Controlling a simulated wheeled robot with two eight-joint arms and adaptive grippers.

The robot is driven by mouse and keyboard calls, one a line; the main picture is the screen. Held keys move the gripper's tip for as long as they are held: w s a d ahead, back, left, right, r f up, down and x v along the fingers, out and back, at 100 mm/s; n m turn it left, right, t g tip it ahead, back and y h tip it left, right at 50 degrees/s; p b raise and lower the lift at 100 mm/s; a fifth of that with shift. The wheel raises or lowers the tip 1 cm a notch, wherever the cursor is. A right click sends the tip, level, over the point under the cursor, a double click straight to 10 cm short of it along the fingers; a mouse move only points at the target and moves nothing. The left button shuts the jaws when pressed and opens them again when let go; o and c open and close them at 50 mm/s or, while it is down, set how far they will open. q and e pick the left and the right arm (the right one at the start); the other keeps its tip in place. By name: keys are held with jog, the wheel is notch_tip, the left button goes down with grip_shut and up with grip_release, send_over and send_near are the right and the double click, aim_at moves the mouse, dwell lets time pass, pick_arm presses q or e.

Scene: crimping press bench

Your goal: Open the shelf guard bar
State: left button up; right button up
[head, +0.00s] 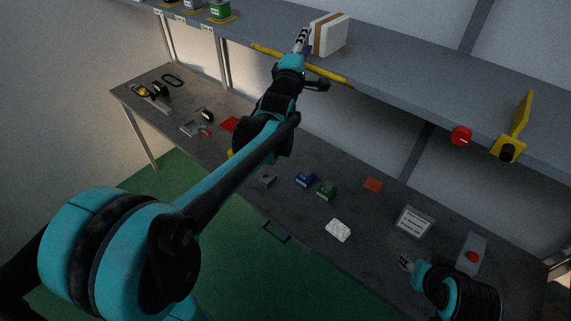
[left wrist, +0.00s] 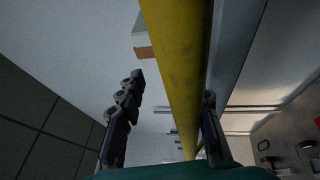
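The yellow shelf guard bar (head: 335,78) runs along the front edge of the shelf, partly hidden behind my left gripper in the head view. My left gripper (head: 314,60) is at the bar with its fingers spread. In the left wrist view the bar (left wrist: 178,70) passes between the two open fingers (left wrist: 174,88), nearer the right-hand finger; whether that finger touches it I cannot tell. My right gripper (head: 404,263) is low over the bench at the right, far from the bar. It is too small to tell whether it is open.
A white box with a brown band (head: 328,35) stands on the shelf (head: 410,75) just behind the bar. A yellow bracket (head: 520,115) and a red knob (head: 461,135) are at the shelf's right. Several small items lie on the bench (head: 290,215) below.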

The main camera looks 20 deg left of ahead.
pick_arm(q)
jog(key=s+f+m+b, duration=0.1)
jog(key=s+f+b, duration=0.35)
jog(key=s, duration=0.65)
jog(key=s+f+m+g+b, duration=0.2)
jog(key=f+b, duration=0.4)
jog(key=f, duration=0.5)
jog(key=s+d+f+m+g+b, duration=0.1)
jog(key=s+f+m+g+b, duration=0.2)
jog(key=f, duration=0.9)
jog(key=s+d+f+m+g+b, duration=0.1)
jog(key=s+f+m+g+b, duration=0.1)
jog(key=s+f+m+b, duration=0.3)
notch_tip(320, 180, down, 6)
jog(key=b, duration=0.4)
jog(key=shift+s+d+f+h, duration=0.2)
jog(key=shift+s+f+h, duration=0.05)
jog(key=shift+s+h, duration=0.05)
pick_arm(e)
notch_tip(320, 180, down, 23)
jog(key=shift+f, duration=0.15)
jog(key=shift+s, duration=0.1)
